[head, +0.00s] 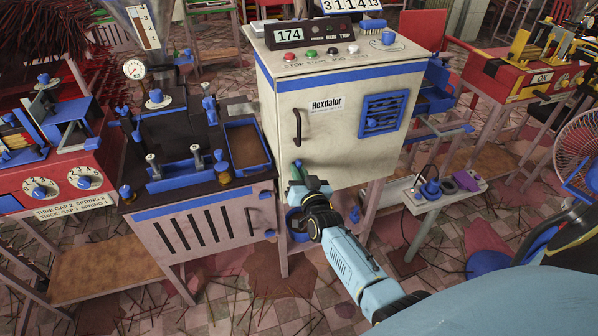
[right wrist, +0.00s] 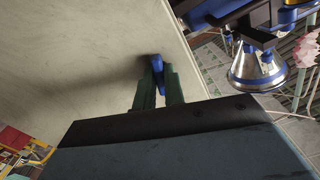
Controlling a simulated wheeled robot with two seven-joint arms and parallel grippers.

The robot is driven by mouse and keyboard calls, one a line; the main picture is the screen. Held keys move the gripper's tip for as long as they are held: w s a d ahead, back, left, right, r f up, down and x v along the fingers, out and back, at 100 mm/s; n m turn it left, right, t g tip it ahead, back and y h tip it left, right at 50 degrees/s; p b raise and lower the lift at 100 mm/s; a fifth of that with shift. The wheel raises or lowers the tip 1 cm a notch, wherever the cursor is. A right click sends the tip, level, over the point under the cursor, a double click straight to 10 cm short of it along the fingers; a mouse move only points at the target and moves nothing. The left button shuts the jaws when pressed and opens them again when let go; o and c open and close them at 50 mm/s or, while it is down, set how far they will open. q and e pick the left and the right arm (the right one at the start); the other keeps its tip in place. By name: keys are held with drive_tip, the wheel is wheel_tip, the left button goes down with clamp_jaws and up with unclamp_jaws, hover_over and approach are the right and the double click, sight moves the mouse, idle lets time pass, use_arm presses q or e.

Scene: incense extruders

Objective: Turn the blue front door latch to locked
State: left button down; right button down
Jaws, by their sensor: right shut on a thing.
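The white cabinet (head: 345,130) labelled "Hexdalor" stands in the middle of the head view, its front door facing me with a dark curved handle (head: 297,127). The small blue latch (head: 298,163) is low on the left part of this front, below the handle. My right gripper (head: 296,174) is at the latch, its green fingers shut on it. In the right wrist view the blue latch (right wrist: 157,66) shows between the two fingers, against the pale door panel. The gripper partly hides the latch, so I cannot tell its exact angle. My left gripper is not in view.
A low side table (head: 440,195) with small parts is to the right.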

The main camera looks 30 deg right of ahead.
drive_tip(key=shift+m, duration=0.4)
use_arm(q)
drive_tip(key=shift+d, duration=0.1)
use_arm(e)
drive_tip(key=c, duration=1.5)
unclamp_jaws()
